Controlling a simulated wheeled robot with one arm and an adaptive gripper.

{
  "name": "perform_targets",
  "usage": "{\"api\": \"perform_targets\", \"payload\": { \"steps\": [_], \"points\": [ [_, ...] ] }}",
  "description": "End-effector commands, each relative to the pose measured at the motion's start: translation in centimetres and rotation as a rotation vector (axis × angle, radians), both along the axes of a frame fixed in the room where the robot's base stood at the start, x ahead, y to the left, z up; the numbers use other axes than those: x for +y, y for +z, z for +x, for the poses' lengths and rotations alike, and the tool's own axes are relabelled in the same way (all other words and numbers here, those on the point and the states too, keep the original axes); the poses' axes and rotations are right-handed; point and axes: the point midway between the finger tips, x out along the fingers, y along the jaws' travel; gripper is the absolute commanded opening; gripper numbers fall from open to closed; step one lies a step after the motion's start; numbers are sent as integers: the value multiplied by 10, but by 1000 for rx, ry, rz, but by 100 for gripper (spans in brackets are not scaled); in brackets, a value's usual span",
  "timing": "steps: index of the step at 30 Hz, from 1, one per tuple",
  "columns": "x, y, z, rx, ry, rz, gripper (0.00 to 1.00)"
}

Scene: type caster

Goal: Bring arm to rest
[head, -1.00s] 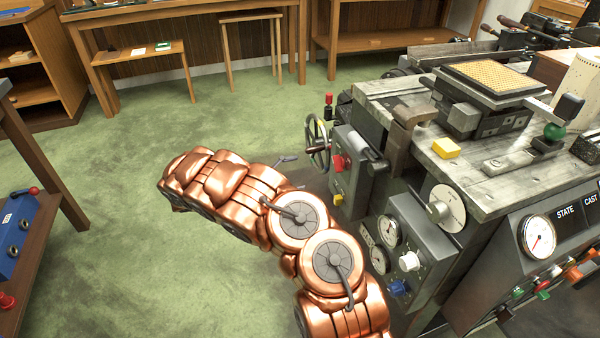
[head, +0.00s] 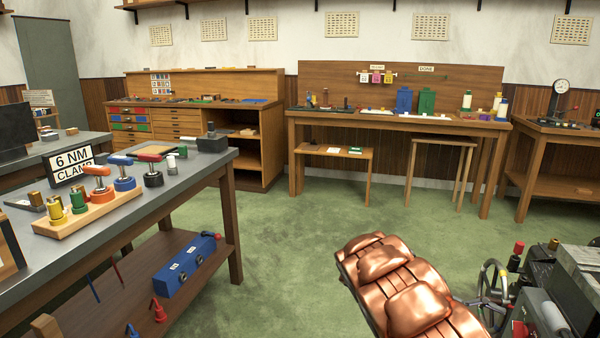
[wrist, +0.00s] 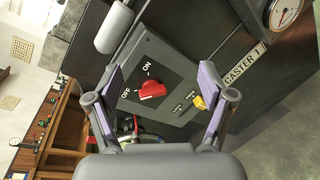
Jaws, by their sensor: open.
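My arm (head: 405,290), copper-coloured and segmented, shows at the lower right of the head view, stretched over the green floor. Its end is hidden in that view. In the wrist view my gripper (wrist: 160,98) is open and empty, with its two fingers apart. Between and beyond the fingers is the grey control box of the caster, with a red ON/OFF knob (wrist: 152,90) and a yellow knob or button (wrist: 199,102). I cannot tell how close the fingers are to the box; nothing is between them. A "CASTER 1" label (wrist: 243,65) is to the right.
A workbench (head: 215,170) with a rack of coloured-handled tools (head: 90,205) stands at the left. A blue box (head: 187,265) lies on its lower shelf. The caster machine (head: 570,290) is at the lower right. Green floor (head: 290,230) is open between them.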

Motion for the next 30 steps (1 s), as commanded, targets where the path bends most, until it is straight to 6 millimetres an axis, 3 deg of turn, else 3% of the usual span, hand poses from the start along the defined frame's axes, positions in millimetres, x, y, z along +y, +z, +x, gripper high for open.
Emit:
{"api": "perform_targets", "payload": {
  "steps": [4,12,20,30],
  "points": [
    [8,20,-32,-63,-65,60,81],
    [32,36,-85,-184,-163,205,81],
    [68,39,-130,-300,-233,369,81],
    [130,34,-181,-443,-291,614,81]
  ]
}}
